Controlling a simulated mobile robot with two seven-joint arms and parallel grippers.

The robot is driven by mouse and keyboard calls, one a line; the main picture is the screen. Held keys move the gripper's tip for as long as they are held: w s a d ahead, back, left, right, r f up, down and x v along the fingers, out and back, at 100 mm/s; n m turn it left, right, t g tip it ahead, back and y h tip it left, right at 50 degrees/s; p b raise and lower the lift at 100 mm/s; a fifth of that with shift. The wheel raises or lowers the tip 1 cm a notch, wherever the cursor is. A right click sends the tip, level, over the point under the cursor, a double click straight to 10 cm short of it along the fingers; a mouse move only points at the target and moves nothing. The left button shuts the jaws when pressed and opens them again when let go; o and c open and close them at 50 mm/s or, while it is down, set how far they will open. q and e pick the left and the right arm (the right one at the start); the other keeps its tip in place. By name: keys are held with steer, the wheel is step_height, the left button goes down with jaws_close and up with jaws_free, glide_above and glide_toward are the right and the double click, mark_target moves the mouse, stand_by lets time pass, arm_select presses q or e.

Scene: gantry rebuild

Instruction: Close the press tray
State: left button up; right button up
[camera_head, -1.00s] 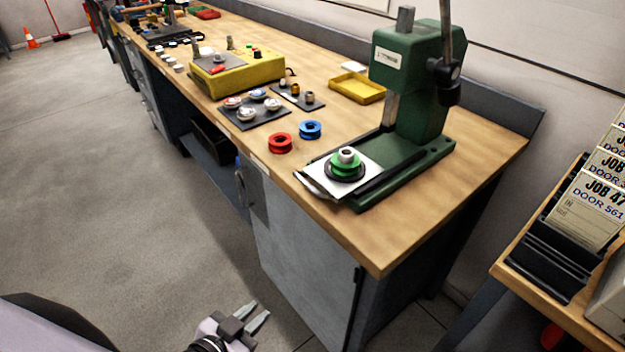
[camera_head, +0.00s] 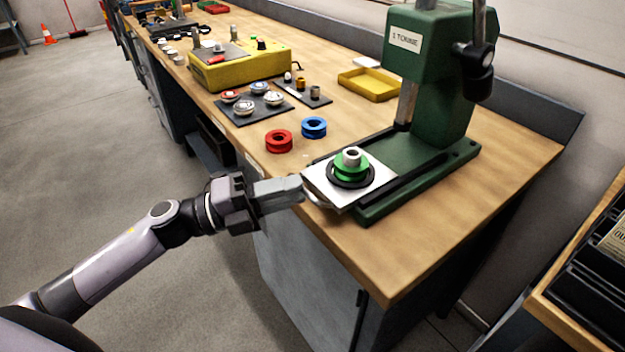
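The press tray (camera_head: 379,176) is a light metal plate that sticks out from the green press base toward the bench's front edge. A green wheel with a dark ring and a metal hub (camera_head: 351,167) sits on it. The tray's handle (camera_head: 322,201) is at its front edge. The green press (camera_head: 428,75) stands on the bench's right end, its ram above and behind the tray. My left gripper (camera_head: 301,189) has its fingertips at the tray's front left, by the handle. The fingers look close together; contact with the handle is unclear. My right gripper is not in view.
A red wheel (camera_head: 279,141) and a blue wheel (camera_head: 314,127) lie left of the tray. A yellow tray (camera_head: 369,85), a dark mat with round parts (camera_head: 236,111) and a yellow box (camera_head: 240,67) are further back. Bare bench top (camera_head: 430,215) lies right of the press.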

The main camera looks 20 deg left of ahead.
mark_target(343, 172)
arm_select(q)
steer(key=x, duration=0.4)
steer(key=shift+w+d+p, duration=0.15)
steer(key=shift+p, duration=0.25)
jaws_close()
steer(key=shift+w+d+b, duration=0.15)
steer(key=shift+w+d, duration=0.5)
steer(key=shift+w, duration=0.2)
steer(key=shift+w+d+b, duration=0.15)
steer(key=shift+w+d, duration=0.45)
steer(key=shift+w, duration=0.25)
jaws_free()
